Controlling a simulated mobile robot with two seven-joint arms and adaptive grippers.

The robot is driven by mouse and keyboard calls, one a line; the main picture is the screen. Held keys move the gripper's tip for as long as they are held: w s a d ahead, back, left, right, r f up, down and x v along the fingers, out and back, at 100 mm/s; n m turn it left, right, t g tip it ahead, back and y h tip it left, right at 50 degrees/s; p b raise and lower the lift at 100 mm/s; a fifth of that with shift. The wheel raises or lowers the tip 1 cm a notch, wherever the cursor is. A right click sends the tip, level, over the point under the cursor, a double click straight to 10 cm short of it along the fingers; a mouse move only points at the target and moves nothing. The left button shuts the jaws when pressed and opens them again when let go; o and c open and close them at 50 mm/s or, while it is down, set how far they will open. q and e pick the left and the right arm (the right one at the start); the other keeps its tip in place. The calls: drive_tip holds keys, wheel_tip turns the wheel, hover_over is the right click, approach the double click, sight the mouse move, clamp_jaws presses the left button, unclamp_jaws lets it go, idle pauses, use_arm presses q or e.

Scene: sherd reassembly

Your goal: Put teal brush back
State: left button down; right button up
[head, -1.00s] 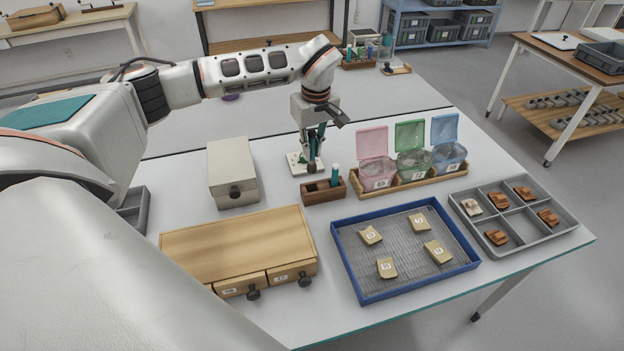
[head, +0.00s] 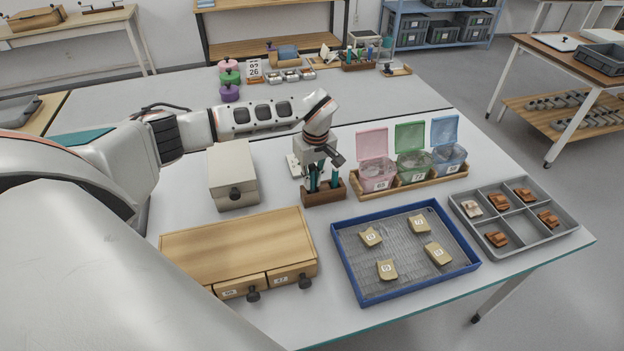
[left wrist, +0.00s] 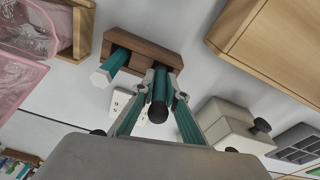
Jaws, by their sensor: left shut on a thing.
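The teal brush (left wrist: 159,92) shows in the left wrist view with its dark end toward the camera. My left gripper (head: 319,182) is shut on it; the fingers also show in the left wrist view (left wrist: 160,98). The gripper is over the left part of the brown wooden holder (head: 322,196), and the holder is at the top of the left wrist view (left wrist: 146,45). The brush's far end overlaps the holder there; I cannot tell how deep it sits in a slot. Another teal brush with a pale end (left wrist: 112,65) stands in the holder's other part. My right gripper is not in view.
Pink, green and blue lidded boxes (head: 414,160) stand in a wooden tray to the right. A cream box (head: 232,170) is left, a wooden drawer unit (head: 240,245) and a blue-rimmed tray (head: 355,297) nearer.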

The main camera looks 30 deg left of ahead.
use_arm(q)
drive_tip(key=shift+f, duration=0.15)
drive_tip(key=c, duration=2)
unclamp_jaws()
drive_tip(key=r, duration=0.7)
drive_tip(key=d+r, duration=0.1)
drive_tip(key=r, duration=0.3)
drive_tip(key=shift+s+r, duration=0.3)
drive_tip(key=shift+s, duration=0.1)
drive_tip(key=shift+d+r, duration=0.1)
drive_tip(key=shift+r, duration=0.25)
